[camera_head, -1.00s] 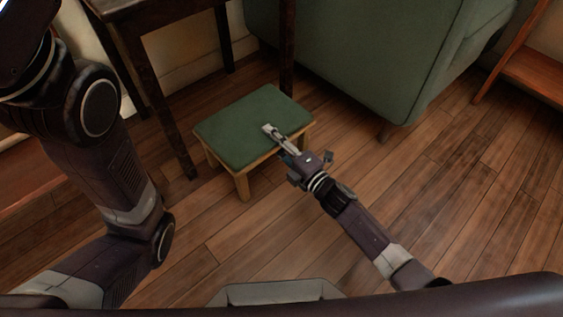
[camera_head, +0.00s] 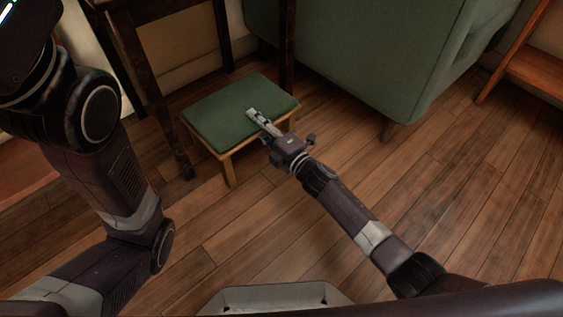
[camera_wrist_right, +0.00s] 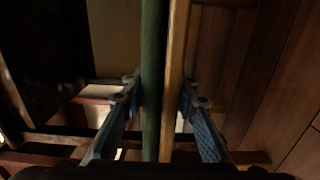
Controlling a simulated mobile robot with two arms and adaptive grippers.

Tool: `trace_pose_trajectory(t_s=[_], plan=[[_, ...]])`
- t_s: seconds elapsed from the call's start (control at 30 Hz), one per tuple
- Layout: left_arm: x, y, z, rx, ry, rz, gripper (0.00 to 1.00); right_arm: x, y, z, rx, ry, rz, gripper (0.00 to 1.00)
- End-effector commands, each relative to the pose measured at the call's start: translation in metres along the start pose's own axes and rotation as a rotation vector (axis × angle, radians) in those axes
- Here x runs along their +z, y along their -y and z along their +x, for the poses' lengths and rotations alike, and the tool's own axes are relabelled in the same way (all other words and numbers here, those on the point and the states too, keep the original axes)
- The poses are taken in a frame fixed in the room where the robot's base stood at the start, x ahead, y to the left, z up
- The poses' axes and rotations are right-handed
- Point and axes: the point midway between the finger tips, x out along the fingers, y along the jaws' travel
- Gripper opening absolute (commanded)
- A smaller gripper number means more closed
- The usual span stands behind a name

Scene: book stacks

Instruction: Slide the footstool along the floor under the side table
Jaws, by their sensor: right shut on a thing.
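The footstool (camera_head: 232,108) has a green cushioned top on a light wood frame and stands upright on the floor. My right gripper (camera_head: 257,119) is shut on its near edge. In the right wrist view the two fingers (camera_wrist_right: 163,112) lie either side of the footstool's green and wood edge (camera_wrist_right: 153,60). The dark wood side table (camera_head: 127,50) is at the upper left, its top cut off by the picture edge. The footstool is close to the table's near legs; how far under it reaches is unclear. My left gripper is not in view.
A green upholstered armchair (camera_head: 370,50) stands right of the table, its foot on the floor. A reddish-brown wooden piece (camera_head: 530,70) is at the far right. The wood plank floor (camera_head: 440,180) is clear at right and in front.

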Motion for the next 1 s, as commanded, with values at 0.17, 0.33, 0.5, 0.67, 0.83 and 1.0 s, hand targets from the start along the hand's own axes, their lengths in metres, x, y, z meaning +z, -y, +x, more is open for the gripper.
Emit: trace_pose_trajectory(t_s=[0.17,0.33,0.5,0.67,0.83,1.0], plan=[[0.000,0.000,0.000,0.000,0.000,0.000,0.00,0.000,0.001,0.000,-0.002,0.001,0.000,0.03],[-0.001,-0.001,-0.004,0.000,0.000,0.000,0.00,0.000,0.002,0.006,-0.001,0.001,-0.001,0.03],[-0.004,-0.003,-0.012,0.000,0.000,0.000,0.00,0.000,0.002,0.020,0.000,0.001,-0.001,0.03],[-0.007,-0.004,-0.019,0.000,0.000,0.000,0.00,0.000,0.003,0.033,0.000,0.000,-0.001,0.03],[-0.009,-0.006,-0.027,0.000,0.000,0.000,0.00,0.000,0.003,0.046,-0.001,0.001,-0.001,0.03],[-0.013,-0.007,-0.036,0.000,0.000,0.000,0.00,0.000,0.003,0.060,-0.001,0.001,-0.001,0.03]])
